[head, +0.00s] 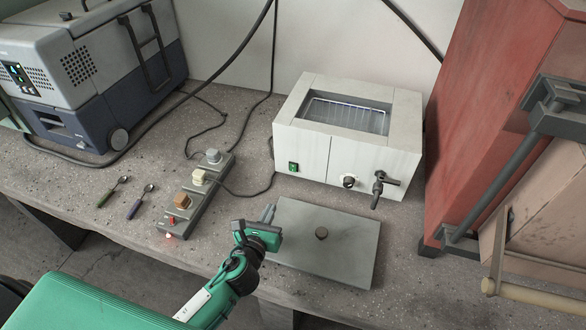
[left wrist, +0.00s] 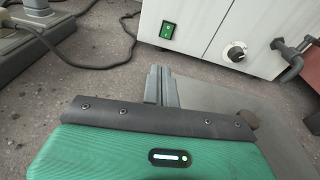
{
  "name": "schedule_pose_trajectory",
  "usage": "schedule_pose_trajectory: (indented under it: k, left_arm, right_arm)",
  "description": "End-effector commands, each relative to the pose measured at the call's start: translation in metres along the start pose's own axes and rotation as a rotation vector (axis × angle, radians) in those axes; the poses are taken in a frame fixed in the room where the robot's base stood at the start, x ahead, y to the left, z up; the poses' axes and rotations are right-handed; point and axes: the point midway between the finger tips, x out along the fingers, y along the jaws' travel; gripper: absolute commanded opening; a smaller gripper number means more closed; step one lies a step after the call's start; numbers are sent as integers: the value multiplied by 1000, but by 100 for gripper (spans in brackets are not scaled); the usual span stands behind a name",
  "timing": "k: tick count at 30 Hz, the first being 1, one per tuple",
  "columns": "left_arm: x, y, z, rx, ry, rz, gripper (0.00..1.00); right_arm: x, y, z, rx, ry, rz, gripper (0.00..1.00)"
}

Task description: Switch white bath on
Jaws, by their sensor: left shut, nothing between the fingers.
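The white bath (head: 315,150) stands at the back of the bench, with an open top and a wire rack inside. Its green rocker switch (head: 293,168) is at the left of the front face. The switch also shows in the left wrist view (left wrist: 167,30), left of a dial (left wrist: 236,52). I cannot tell the rocker's position for sure. My left gripper (head: 269,213) is shut and empty, in front of and below the switch, apart from it. Its closed fingers (left wrist: 160,86) point towards the bath's front. My right gripper is out of view.
A grey lid with a knob (head: 340,255) lies in front of the bath. A power strip (head: 205,190) with plugs and cables is left of it. A black tap (head: 380,184) juts from the bath. A red cabinet (head: 480,100) stands right; two spoons (head: 135,208) lie left.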

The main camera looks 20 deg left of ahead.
Motion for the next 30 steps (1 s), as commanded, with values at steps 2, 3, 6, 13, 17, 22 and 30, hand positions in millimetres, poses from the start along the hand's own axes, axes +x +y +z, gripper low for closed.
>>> schedule_pose_trajectory:
  k: [2, 3, 6, 13, 17, 22, 30]
  left_arm:
    - [2, -3, 0, 56, -10, -19, 0]
    - [3, -5, 0, 76, -14, -26, 0]
    - [4, -6, 0, 99, -18, -32, 0]
    - [4, -6, 0, 99, -18, -32, 0]
    - [6, -6, 0, 97, -18, -31, 0]
    - [23, -6, 1, 97, -19, -30, 0]
    - [73, -8, 2, 96, -19, -30, 0]
  right_arm:
    - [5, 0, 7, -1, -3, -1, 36]
    - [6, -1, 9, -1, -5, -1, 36]
    - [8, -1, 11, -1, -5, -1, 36]
    - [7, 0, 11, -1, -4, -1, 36]
    - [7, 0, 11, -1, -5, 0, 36]
    - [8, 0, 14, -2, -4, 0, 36]
    - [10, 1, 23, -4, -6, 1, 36]
